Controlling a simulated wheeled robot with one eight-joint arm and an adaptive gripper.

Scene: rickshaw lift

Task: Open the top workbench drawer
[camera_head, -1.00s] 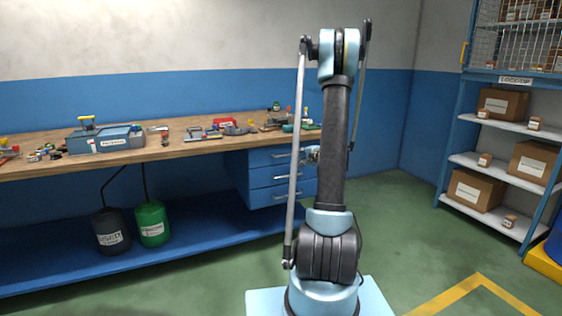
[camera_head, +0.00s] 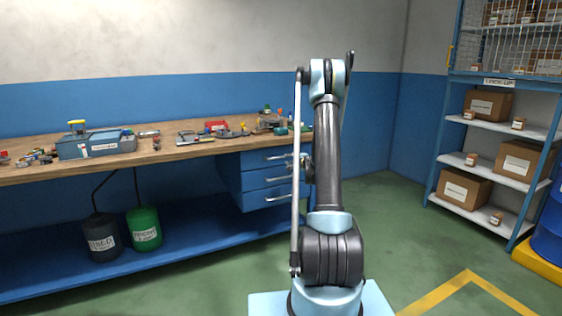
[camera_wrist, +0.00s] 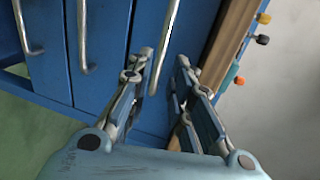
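The top drawer (camera_head: 257,160) is the uppermost of three blue drawers under the right end of the workbench, and it looks closed. Its silver handle (camera_head: 277,156) also shows in the wrist view (camera_wrist: 170,35), where the drawers appear turned sideways. My gripper (camera_wrist: 165,58) is open and close to the drawer fronts. The top handle runs between its two fingers. I cannot tell whether a finger touches it. In the head view my arm largely hides the gripper and the drawers' right side.
The wooden workbench top (camera_head: 190,148) carries a toolbox (camera_head: 97,143) and several tools. A black container (camera_head: 102,238) and a green one (camera_head: 144,229) stand on the blue lower shelf. Shelving with boxes (camera_head: 465,188) stands at the right. Green floor is clear between.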

